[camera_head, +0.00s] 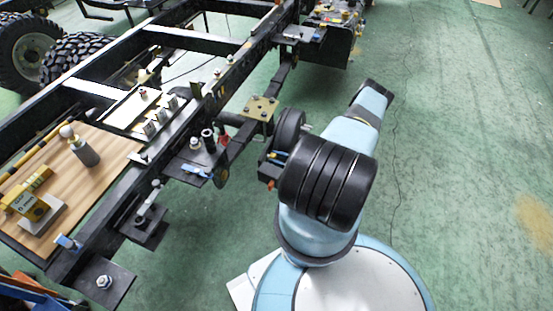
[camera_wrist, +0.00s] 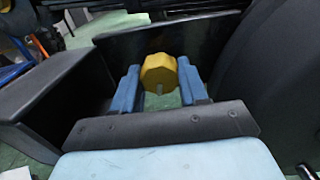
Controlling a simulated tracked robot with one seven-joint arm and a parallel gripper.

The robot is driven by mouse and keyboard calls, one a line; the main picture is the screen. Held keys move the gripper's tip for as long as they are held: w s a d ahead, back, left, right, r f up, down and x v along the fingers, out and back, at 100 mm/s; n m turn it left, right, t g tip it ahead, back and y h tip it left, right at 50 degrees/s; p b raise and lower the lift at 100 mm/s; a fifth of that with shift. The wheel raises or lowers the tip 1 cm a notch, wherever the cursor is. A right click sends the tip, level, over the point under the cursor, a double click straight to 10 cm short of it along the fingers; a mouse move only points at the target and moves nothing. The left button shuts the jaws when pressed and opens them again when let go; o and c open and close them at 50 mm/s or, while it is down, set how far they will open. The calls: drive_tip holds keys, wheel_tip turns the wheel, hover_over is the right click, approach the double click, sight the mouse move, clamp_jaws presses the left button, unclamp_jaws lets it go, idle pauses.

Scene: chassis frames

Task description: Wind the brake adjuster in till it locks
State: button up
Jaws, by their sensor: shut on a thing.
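The brake adjuster shows in the wrist view as a yellow many-sided knob (camera_wrist: 158,73) in front of a dark plate (camera_wrist: 207,45). My gripper (camera_wrist: 159,76) has one blue finger on each side of the knob and is shut on it. The knob cannot be made out in the head view. A thin pale mark shows on the lower part of the knob.
A dark box-like part (camera_wrist: 45,95) stands close on the left in the wrist view, and a large dark rounded part (camera_wrist: 285,75) on the right. A wooden board (camera_head: 105,165) with loose items lies on the frame. The green floor (camera_head: 455,150) at right is clear.

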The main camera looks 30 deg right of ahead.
drive_tip(key=m, duration=0.6)
drive_tip(key=shift+m, duration=0.3)
drive_tip(key=m, duration=0.4)
drive_tip(key=shift+w+d, duration=0.15)
drive_tip(key=shift+m, duration=0.3)
drive_tip(key=shift+d, duration=0.25)
idle(0.3)
drive_tip(key=o, duration=0.8)
drive_tip(key=shift+o, duration=1.3)
drive_tip(key=shift+a, duration=0.25)
drive_tip(key=v, duration=1.4)
drive_tip(key=shift+f, duration=0.1)
